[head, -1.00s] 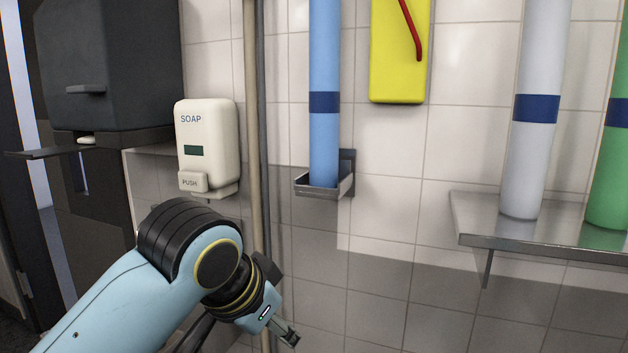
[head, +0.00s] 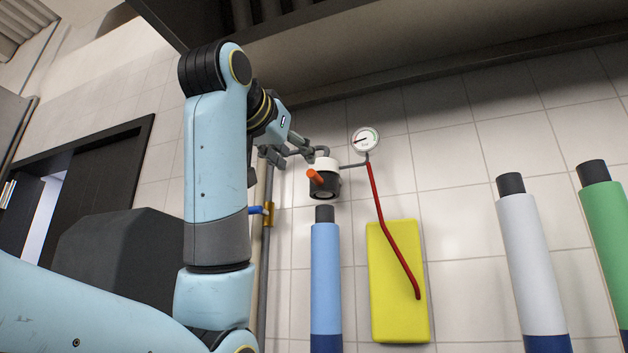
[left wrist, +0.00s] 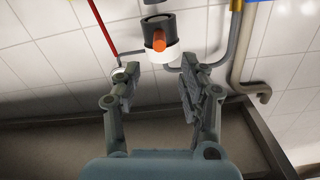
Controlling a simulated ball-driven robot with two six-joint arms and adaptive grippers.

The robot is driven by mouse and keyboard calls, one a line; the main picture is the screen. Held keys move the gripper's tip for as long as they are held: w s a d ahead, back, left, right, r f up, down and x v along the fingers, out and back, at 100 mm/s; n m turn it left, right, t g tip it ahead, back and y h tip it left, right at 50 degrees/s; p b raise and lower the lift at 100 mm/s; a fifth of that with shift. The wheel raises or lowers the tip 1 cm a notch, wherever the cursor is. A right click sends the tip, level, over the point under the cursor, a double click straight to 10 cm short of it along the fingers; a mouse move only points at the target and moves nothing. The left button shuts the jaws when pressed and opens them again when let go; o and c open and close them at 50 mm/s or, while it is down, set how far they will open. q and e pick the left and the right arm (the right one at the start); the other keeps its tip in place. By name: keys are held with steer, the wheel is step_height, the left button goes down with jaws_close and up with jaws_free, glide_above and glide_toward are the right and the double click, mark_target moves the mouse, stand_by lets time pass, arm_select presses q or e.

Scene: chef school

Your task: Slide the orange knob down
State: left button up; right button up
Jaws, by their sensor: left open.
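The orange knob (head: 315,176) sticks out from a black and white cylindrical fitting (head: 326,164) on the tiled wall. My left gripper (head: 296,154) is raised beside the fitting, just to its upper left in the head view. In the left wrist view the knob (left wrist: 159,40) and the fitting (left wrist: 158,24) lie beyond the fingertips, between the lines of the two fingers. The left gripper (left wrist: 158,78) is open with nothing between its fingers. I cannot tell whether a fingertip touches the fitting. My right gripper is not in view.
A round gauge (head: 366,140) with a red hose (head: 390,225) is right of the fitting. A yellow panel (head: 398,290) and a blue cylinder (head: 326,270) are below. A pipe with a blue-handled valve (head: 262,211) runs to the left. A dark overhang (head: 420,60) is above.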

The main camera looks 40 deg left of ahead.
mark_target(314, 182)
arm_select(q)
steer(key=p+x, duration=0.3)
steer(key=x, duration=0.7)
steer(key=shift+w+d+f, duration=0.1)
steer(key=shift+w, duration=0.05)
jaws_close()
